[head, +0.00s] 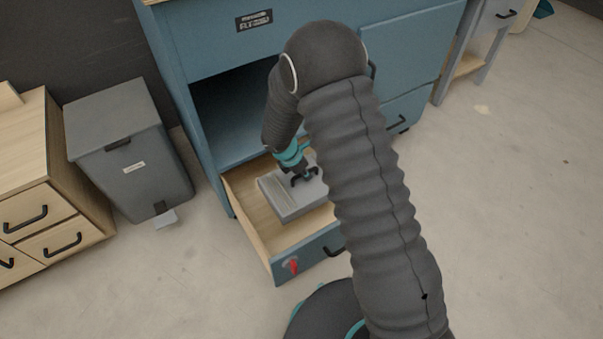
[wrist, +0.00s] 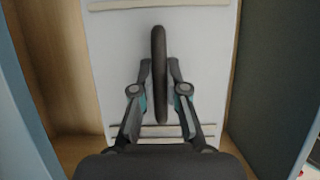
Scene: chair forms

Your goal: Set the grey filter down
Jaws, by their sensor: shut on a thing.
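The grey filter (head: 283,203) is a flat, light grey block inside the open drawer (head: 252,222) of the blue cabinet. In the wrist view the filter (wrist: 205,65) fills the middle, with a dark upright handle (wrist: 159,50) at its centre and pale strips at both ends. My gripper (head: 303,178) is over the filter, and in the wrist view its fingers (wrist: 160,85) are shut on the handle from both sides. I cannot tell whether the filter's underside touches the drawer floor. My arm hides the filter's right part in the head view.
The blue cabinet (head: 215,45) rises behind the drawer, with a dark open bay above it. A red tag (head: 293,265) is on the drawer front. A grey bin (head: 130,150) and a wooden drawer unit (head: 35,190) stand at left. Bare wooden drawer floor (head: 245,190) shows left of the filter.

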